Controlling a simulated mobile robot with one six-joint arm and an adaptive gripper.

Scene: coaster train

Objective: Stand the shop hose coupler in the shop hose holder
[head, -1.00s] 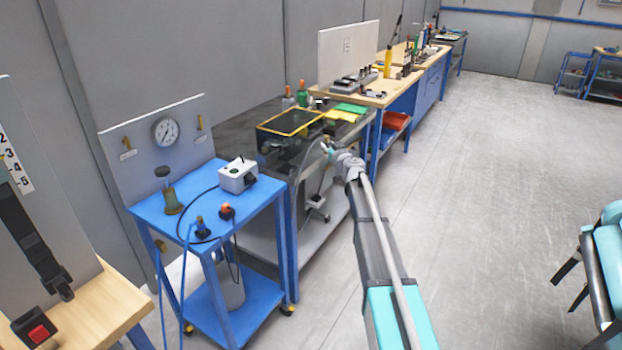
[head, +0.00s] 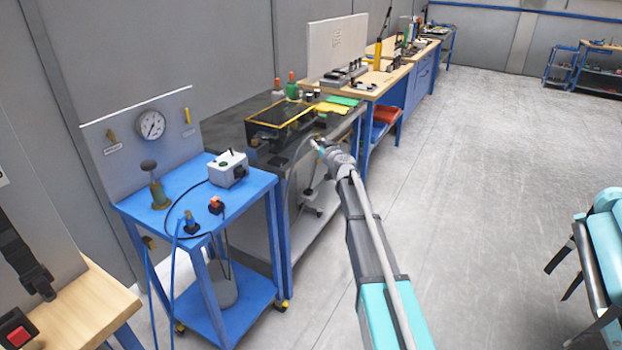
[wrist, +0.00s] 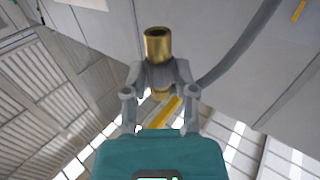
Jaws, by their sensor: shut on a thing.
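My gripper (wrist: 157,82) is shut on a brass cylinder that I take for the shop hose coupler (wrist: 158,42). The coupler sticks out past the fingertips with its round, hollow-looking end showing. In the head view my gripper (head: 318,148) is out in front of the dark bench, to the right of the blue cart; the coupler is too small to make out there. A grey hose (wrist: 238,50) runs off to the upper right in the wrist view. I cannot pick out the shop hose holder for certain in either view.
The blue cart (head: 250,196) carries a grey box (head: 228,172), a brass-based fitting (head: 158,190) and small plugs (head: 190,222). A gauge panel (head: 95,150) stands behind it. The dark bench (head: 228,133) holds a yellow-edged tray (head: 283,124). Open floor (head: 480,200) lies to the right.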

